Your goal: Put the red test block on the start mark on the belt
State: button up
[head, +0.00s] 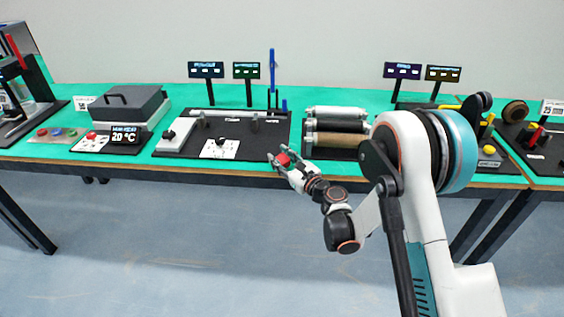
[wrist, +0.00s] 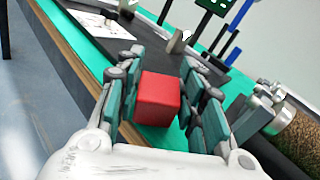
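The red test block (head: 283,159) is between the fingers of my gripper (head: 282,161), in the air by the front edge of the table in the head view. In the wrist view the red block (wrist: 158,99) sits between both finger pads of my gripper (wrist: 160,92), which appears shut on it. The dark board (head: 275,128) with a long light bar lies behind the gripper. A set of rollers (head: 337,112), silver and brown, stands right of it. I cannot tell for sure which surface is the belt, and I cannot make out a start mark.
A blue post (head: 272,70) and small display signs (head: 206,70) stand at the back. A grey lidded box (head: 127,103) is on the left. Green table top (head: 185,95) shows between the stations.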

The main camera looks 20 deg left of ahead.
aim_at(282, 158)
jog(key=c, duration=0.5)
jog(key=shift+o, duration=0.2)
jog(key=shift+r, duration=0.1)
notch_tip(282, 158, up, 20)
jog(key=p, duration=0.7)
